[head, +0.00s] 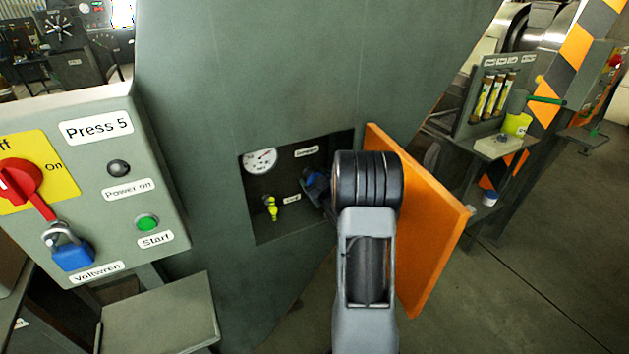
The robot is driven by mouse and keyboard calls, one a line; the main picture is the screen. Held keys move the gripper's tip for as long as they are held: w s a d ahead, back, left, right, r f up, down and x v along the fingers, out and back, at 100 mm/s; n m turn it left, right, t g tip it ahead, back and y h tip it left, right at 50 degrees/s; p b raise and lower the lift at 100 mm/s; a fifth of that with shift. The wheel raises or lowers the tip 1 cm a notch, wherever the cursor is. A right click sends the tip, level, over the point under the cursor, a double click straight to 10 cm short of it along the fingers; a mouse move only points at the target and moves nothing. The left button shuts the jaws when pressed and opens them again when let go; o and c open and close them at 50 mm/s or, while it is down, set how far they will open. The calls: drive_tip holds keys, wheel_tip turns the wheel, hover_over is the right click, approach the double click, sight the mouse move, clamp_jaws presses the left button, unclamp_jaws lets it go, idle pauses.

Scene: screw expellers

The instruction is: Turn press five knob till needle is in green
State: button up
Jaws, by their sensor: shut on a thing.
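The press 5 gauge (261,161) is a small round white dial in a recess of the grey-green press body. Its thin needle and any green band are too small to read. Right of it, under a small label, is a dark blue knob (311,181). My gripper (322,190) is at this knob and shut on it. The wrist of my arm stands in front and hides most of the fingers and the knob's right side.
An orange door (440,215) stands open right of the recess, close behind my arm. A yellow fitting (271,207) sits below the gauge. The Press 5 control box (120,225), with red switch and blue padlock (72,253), is at left. Floor at right is clear.

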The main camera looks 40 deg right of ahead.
drive_tip(key=m+b, duration=0.1)
drive_tip(key=m, duration=0.2)
drive_tip(key=shift+m+b, duration=0.3)
drive_tip(key=shift+b, duration=0.1)
drive_tip(key=shift+d+m+b, duration=0.1)
drive_tip(key=shift+m+b, duration=0.25)
drive_tip(key=shift+m, duration=1.85)
drive_tip(key=o, duration=0.9)
drive_tip(key=s, duration=0.4)
drive_tip(key=s+a+b, duration=0.1)
drive_tip(key=s, duration=0.4)
drive_tip(key=s+a, duration=0.1)
drive_tip(key=s, duration=0.3)
drive_tip(key=shift+s+b, duration=0.3)
drive_tip(key=shift+s, duration=0.1)
